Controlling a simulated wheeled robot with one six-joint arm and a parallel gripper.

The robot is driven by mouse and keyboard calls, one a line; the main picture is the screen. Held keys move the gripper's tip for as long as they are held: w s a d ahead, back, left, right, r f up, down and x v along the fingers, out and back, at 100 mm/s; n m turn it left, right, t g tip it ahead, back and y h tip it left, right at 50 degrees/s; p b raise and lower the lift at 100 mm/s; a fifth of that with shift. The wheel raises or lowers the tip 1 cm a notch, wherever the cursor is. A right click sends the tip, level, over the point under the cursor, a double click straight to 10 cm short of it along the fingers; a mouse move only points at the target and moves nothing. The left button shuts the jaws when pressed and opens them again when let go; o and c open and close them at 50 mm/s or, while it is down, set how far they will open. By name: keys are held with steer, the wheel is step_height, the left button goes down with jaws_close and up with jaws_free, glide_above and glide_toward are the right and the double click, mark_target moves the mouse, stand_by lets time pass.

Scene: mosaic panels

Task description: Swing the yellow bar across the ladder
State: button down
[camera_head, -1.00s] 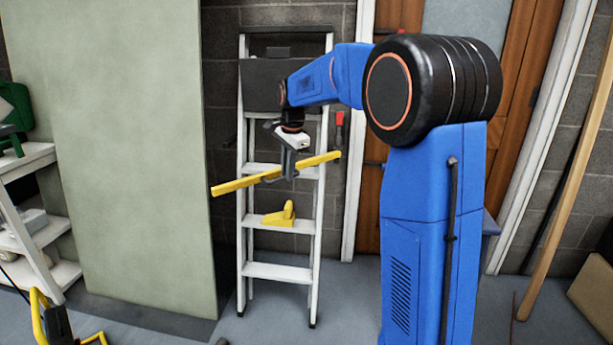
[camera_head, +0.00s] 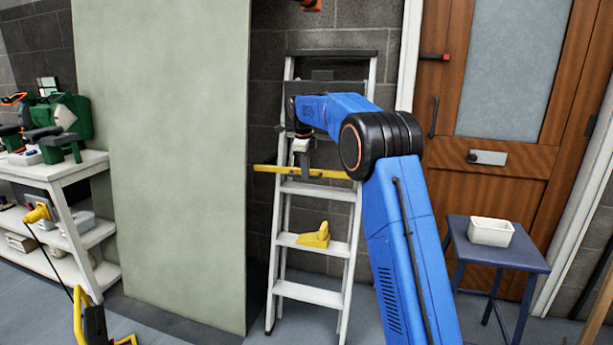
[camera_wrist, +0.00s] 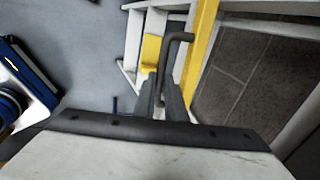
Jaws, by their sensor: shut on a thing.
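The yellow bar (camera_head: 271,169) lies nearly level across the white stepladder (camera_head: 307,293) at upper-step height in the head view. Its left end sticks out past the left rail, and its right end reaches my blue arm. My gripper (camera_head: 305,170) is in front of the bar. In the wrist view my gripper (camera_wrist: 163,112) is shut on a dark bent handle (camera_wrist: 179,38) beside the yellow bar (camera_wrist: 201,45). How the handle joins the bar is hidden.
A yellow wedge-shaped object (camera_head: 315,236) rests on a lower ladder step. A pale green panel (camera_head: 165,160) stands close left of the ladder. A wooden door (camera_head: 500,190) and a blue table (camera_head: 500,248) with a white tray (camera_head: 491,231) are at the right.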

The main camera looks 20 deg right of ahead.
steer(key=shift+w+d+m, duration=0.3)
steer(key=shift+w+m, duration=0.1)
steer(key=shift+w, duration=0.4)
steer(key=c, duration=1.8)
jaws_free()
steer(key=s+r, duration=0.1)
steer(key=r, duration=0.4)
steer(key=s+a+r, duration=0.1)
steer(key=r, duration=0.5)
steer(key=s+r, duration=0.1)
steer(key=r, duration=0.5)
steer(key=shift+a, duration=0.4)
